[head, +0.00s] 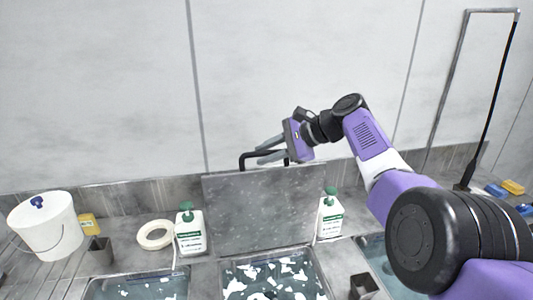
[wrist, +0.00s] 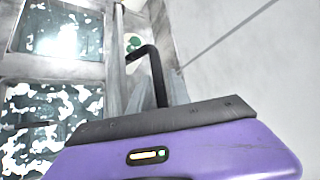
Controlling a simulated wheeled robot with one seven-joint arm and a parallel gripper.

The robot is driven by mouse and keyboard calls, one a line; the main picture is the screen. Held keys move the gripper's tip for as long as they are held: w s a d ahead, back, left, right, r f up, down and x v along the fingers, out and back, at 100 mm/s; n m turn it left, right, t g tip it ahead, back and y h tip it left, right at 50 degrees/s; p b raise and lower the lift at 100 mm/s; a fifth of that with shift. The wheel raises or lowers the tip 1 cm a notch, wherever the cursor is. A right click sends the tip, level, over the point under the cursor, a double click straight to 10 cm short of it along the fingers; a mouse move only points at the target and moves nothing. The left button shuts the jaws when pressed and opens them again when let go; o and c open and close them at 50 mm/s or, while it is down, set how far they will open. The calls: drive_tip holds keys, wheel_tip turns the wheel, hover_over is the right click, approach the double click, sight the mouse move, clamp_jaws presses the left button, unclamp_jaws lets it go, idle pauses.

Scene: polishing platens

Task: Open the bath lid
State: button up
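The bath lid (head: 260,215) is a grey speckled panel standing upright at the back edge of the middle bath (head: 275,277), which lies uncovered in front of it. A black bar handle (head: 248,155) rises at the lid's top edge. My gripper (head: 268,150) is at the handle, its two grey fingers apart with a gap between them. The handle also shows close to the fingers in the wrist view (wrist: 156,70), where the lid appears nearly edge-on. Whether a finger touches the handle is not clear.
White bottles with green caps stand left (head: 190,232) and right (head: 329,215) of the lid. A white bucket (head: 45,225), a cream ring (head: 155,235) and a grey holder (head: 99,252) are at left. Other baths lie on both sides. A pale wall is close behind.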

drive_tip(key=shift+b+v, duration=0.65)
drive_tip(key=shift+v, duration=3.3)
drive_tip(key=shift+w, duration=0.1)
